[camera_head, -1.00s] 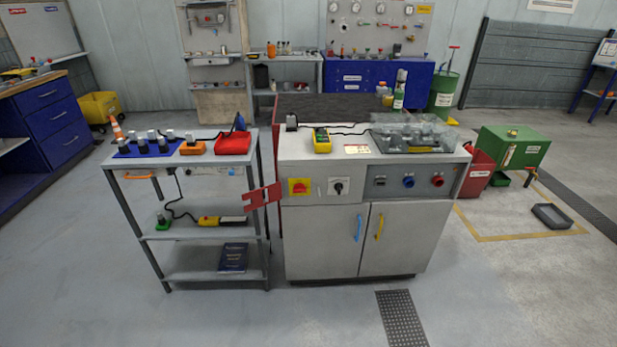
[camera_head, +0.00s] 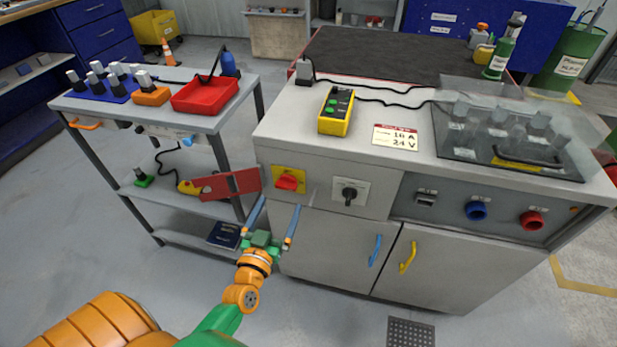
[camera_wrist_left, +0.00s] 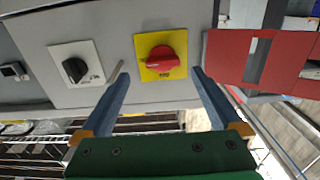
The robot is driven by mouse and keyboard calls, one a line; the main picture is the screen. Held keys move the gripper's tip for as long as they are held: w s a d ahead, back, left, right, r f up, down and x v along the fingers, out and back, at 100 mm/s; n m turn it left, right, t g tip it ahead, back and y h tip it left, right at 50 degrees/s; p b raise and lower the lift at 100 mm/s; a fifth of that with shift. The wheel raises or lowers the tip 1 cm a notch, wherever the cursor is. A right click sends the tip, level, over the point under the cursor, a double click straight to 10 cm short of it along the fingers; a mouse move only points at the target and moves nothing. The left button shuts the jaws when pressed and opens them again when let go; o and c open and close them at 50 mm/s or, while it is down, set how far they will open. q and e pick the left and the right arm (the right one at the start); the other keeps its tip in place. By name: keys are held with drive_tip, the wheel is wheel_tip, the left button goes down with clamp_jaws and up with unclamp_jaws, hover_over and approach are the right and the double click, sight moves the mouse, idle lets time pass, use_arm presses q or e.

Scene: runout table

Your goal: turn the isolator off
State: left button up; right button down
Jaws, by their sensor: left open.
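The isolator, a red rotary knob (camera_head: 287,182) on a square yellow plate, is on the front panel of the grey cabinet, at its left end. It also shows in the left wrist view (camera_wrist_left: 162,58), where its grip lies roughly level. The plate's small markings are too blurred to read. My left gripper (camera_head: 280,203) is open and empty, just below and in front of the knob, with its blue fingers pointing at the panel. In the left wrist view the fingertips (camera_wrist_left: 160,74) are spread to either side of the knob, apparently without touching it. My right gripper is not in view.
A black rotary switch (camera_head: 349,194) on a white plate is right of the isolator. A red slotted flap (camera_head: 228,185) sticks out at its left. Blue (camera_head: 375,250) and yellow (camera_head: 408,257) door handles are below. A yellow button box (camera_head: 337,111) stands on top.

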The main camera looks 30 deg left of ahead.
sight(285, 188)
use_arm(q)
drive_tip(key=x, duration=0.5)
drive_tip(key=shift+a+r+b, duration=0.2)
drive_tip(key=shift+a+b, duration=0.05)
drive_tip(key=shift+b, duration=0.15)
drive_tip(key=shift+w+f, duration=0.1)
drive_tip(key=shift+w, duration=0.4)
drive_tip(key=shift+c, duration=0.4)
drive_tip(key=shift+s, duration=0.1)
drive_tip(key=c, duration=1.3)
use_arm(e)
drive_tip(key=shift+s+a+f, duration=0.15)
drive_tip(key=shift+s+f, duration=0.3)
